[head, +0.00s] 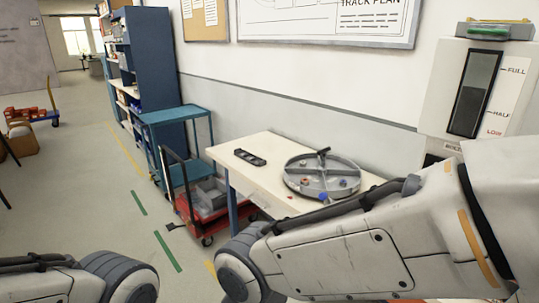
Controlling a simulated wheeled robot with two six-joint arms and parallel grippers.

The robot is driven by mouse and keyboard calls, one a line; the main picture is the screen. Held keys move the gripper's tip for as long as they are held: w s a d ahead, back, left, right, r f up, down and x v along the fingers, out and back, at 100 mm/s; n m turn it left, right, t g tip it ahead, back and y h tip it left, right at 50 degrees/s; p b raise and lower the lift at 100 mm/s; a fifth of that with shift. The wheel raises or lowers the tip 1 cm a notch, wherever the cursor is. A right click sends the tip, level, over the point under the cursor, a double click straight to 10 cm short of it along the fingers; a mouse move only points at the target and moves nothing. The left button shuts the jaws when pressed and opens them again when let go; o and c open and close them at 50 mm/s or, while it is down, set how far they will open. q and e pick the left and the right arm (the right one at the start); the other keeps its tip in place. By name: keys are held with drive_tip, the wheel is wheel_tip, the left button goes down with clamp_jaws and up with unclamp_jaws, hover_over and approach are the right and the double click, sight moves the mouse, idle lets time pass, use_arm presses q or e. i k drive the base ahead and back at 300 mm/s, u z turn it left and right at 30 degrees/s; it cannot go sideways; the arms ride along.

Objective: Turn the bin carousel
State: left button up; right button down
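The bin carousel (296,182) is a round grey tray with divided compartments and a dark handle or knob on top. It sits on the right part of a cream-topped table (240,146) against the wall. Small blue and red items lie in some compartments; they are too small to name. My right arm crosses in front of the table and hides part of its front. My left arm shows at the lower left corner. Neither gripper is in view, so I cannot tell what they hold.
A black tray-like item (250,157) lies left of the carousel. A red cart (186,207) with grey bins and a blue trolley (172,115) stand left of the table. A level-gauge dispenser (440,100) is at the right wall. The floor at left is mostly clear.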

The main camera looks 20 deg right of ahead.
sight(325, 171)
drive_tip(key=z, duration=0.55)
drive_tip(key=i, duration=0.45)
drive_tip(key=u, duration=1.15)
drive_tip(key=i, duration=1.2)
drive_tip(key=z, duration=0.85)
drive_tip(key=i, duration=0.55)
drive_tip(key=z, duration=0.7)
